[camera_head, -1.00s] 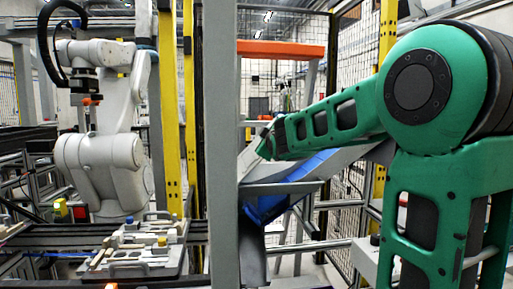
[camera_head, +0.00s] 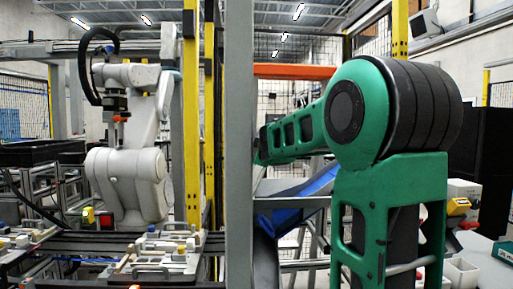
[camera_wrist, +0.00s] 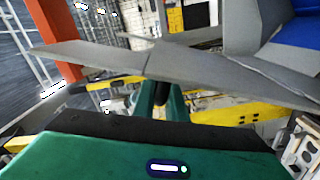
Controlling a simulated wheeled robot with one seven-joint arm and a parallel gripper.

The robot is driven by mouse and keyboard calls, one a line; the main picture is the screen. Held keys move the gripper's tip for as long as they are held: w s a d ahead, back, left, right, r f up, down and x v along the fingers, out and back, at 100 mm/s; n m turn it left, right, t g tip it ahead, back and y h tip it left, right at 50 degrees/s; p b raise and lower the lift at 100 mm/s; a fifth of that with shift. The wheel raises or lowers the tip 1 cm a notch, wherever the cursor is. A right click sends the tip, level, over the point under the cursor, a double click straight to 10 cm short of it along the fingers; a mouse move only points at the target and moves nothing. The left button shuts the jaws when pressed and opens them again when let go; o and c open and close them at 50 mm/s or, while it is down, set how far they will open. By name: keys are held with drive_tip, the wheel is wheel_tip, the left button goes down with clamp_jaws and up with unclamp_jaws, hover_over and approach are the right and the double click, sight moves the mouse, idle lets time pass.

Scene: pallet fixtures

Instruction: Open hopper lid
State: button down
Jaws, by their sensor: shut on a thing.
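In the wrist view, my gripper (camera_wrist: 155,92) is shut on the edge of a long thin grey panel, the hopper lid (camera_wrist: 105,52). The lid crosses the picture from left to right, tilted. It hides most of the fingertips. A blue surface inside a grey frame, the hopper chute (camera_wrist: 298,32), shows at the top right. In the head view, the blue and grey hopper chute (camera_head: 318,184) stands behind my green arm, right of a grey post. My gripper is at the far end of the arm there, mostly hidden by the post, and the lid cannot be made out.
The grey post (camera_head: 238,150) stands close to my arm's far end. An orange beam (camera_head: 293,72) and mesh fence are behind. A white robot arm (camera_head: 135,170) stands at left over pallet fixtures (camera_head: 165,255) on a conveyor. A table with white bins (camera_head: 460,272) is at right.

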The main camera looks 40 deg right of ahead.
drive_tip(key=shift+w+a+f, duration=0.1)
drive_tip(key=shift+a, duration=0.05)
drive_tip(key=c, duration=1.8)
unclamp_jaws()
drive_tip(key=shift+s, duration=0.2)
drive_tip(key=v, duration=1)
drive_tip(key=shift+s+a, duration=0.2)
